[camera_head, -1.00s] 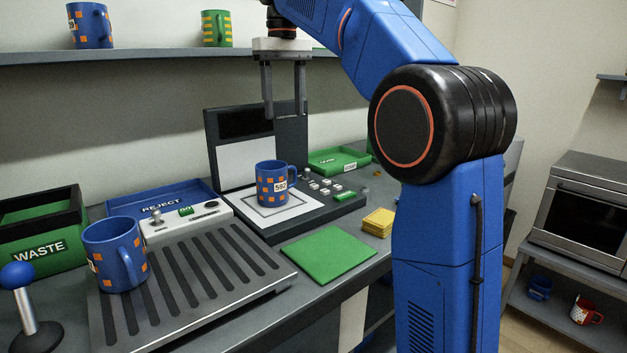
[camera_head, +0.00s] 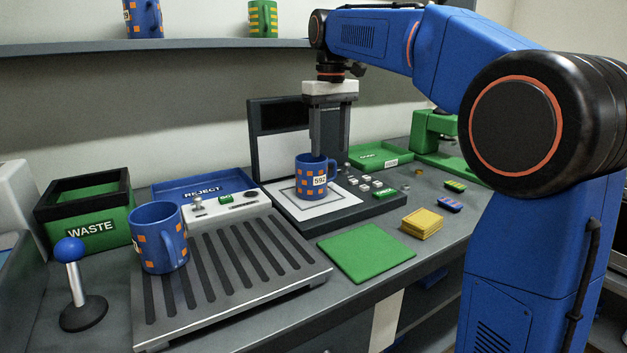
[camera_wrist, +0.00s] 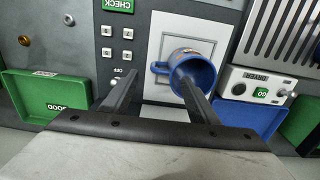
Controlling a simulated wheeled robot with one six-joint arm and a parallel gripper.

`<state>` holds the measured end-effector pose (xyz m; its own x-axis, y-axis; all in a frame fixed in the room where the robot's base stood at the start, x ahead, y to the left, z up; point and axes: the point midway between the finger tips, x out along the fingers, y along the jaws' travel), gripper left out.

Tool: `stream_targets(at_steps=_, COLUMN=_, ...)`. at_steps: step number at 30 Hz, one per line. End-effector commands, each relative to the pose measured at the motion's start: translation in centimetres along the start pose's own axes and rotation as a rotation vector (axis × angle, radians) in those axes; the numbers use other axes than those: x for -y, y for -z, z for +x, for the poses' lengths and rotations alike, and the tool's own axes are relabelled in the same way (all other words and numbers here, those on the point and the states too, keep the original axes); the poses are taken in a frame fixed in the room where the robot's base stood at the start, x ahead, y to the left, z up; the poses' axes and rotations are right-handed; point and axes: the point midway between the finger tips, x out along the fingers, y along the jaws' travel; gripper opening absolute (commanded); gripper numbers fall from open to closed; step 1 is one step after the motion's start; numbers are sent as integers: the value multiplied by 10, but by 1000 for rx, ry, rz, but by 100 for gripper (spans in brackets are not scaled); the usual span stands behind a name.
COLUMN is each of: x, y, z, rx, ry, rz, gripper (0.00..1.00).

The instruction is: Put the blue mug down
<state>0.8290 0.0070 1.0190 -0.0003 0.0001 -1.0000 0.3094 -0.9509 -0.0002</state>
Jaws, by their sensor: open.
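A blue mug with orange squares and a white number label (camera_head: 311,181) stands upright on the white plate (camera_head: 343,207) of a grey check station. My gripper (camera_head: 330,150) is open and low over this mug, fingers pointing down. In the wrist view, the mug (camera_wrist: 194,70) lies at the right finger of my gripper (camera_wrist: 158,78). That finger overlaps the mug's opening; whether it is inside or touching, I cannot tell. The other finger is left of the handle. A second blue mug with orange squares (camera_head: 160,240) stands on the ribbed metal tray (camera_head: 240,275) at the left.
A green WASTE bin (camera_head: 88,212) and a blue REJECT tray (camera_head: 180,188) stand at the left and back. A green GOOD tray (camera_head: 378,156) is behind the station. A green mat (camera_head: 366,256) and yellow pads (camera_head: 422,223) lie in front. The mat is bare.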

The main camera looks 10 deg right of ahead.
Motion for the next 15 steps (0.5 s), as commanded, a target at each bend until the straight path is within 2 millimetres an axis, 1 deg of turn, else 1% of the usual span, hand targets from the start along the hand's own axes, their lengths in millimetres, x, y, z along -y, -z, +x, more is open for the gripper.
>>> stream_targets(at_steps=7, x=0, y=-2, z=14, rx=1, ry=0, rz=0, gripper=55)
stream_targets(at_steps=12, x=1, y=-6, z=38, rx=2, ry=0, rz=0, gripper=55)
stream_targets(at_steps=15, x=1, y=-6, z=49, rx=1, ry=0, rz=0, gripper=55)
